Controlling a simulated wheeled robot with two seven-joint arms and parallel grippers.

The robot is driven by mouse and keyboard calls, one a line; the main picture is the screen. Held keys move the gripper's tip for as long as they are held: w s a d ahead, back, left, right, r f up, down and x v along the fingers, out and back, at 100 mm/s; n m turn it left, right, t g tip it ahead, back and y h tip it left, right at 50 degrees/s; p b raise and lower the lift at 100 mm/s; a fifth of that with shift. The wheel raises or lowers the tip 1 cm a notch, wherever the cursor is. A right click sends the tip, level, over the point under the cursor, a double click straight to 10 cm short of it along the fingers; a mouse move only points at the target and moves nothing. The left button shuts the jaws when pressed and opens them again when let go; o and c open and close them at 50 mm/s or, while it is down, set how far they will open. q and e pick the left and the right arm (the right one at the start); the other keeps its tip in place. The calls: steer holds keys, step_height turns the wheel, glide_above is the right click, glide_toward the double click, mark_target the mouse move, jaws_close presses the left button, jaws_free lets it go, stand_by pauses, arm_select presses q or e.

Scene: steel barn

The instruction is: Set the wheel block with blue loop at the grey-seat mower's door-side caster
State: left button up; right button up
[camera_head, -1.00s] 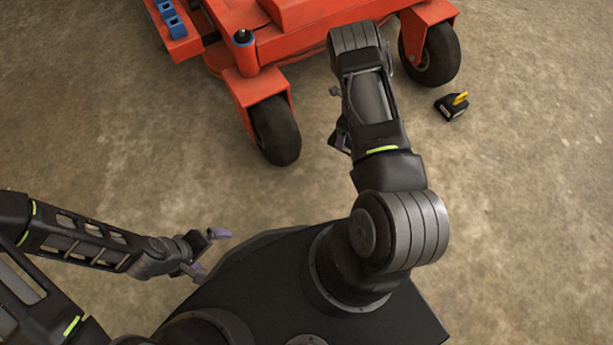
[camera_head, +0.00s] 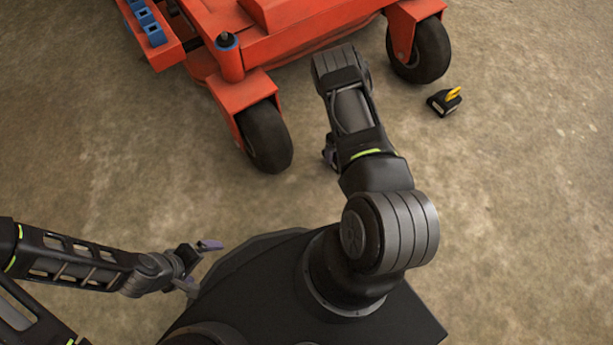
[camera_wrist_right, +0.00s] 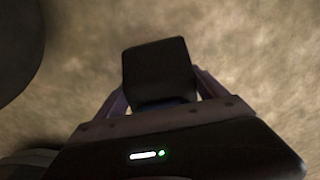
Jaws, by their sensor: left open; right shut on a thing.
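My right gripper (camera_wrist_right: 152,105) is shut on a black block (camera_wrist_right: 156,70) in the right wrist view; a faint dark blue strip shows at its base between the fingers. In the head view the right gripper (camera_head: 329,156) is mostly hidden beneath my arm, just right of the mower's left caster (camera_head: 265,137). The orange-red mower (camera_head: 300,30) stands at the top; its seat is out of view. Its right caster (camera_head: 420,52) stands farther off. My left gripper (camera_head: 200,264) is open and empty at the lower left.
A black block with a yellow loop (camera_head: 443,100) lies on the floor near the right caster, apart from it. Blue parts (camera_head: 150,27) sit on the mower's left edge. A dark rounded shape (camera_wrist_right: 14,45) fills the wrist view's upper left. The concrete floor right is clear.

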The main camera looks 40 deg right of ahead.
steer(key=a, duration=1.2)
steer(key=shift+w+a, duration=0.15)
steer(key=shift+a, duration=0.2)
steer(key=shift+a+f+b, duration=0.35)
steer(key=shift+a+b, duration=0.05)
steer(key=shift+a, duration=0.35)
steer(key=shift+f+b, duration=0.6)
steer(key=shift+f, duration=0.8)
steer(key=shift+f, duration=0.1)
steer(key=o, duration=1.9)
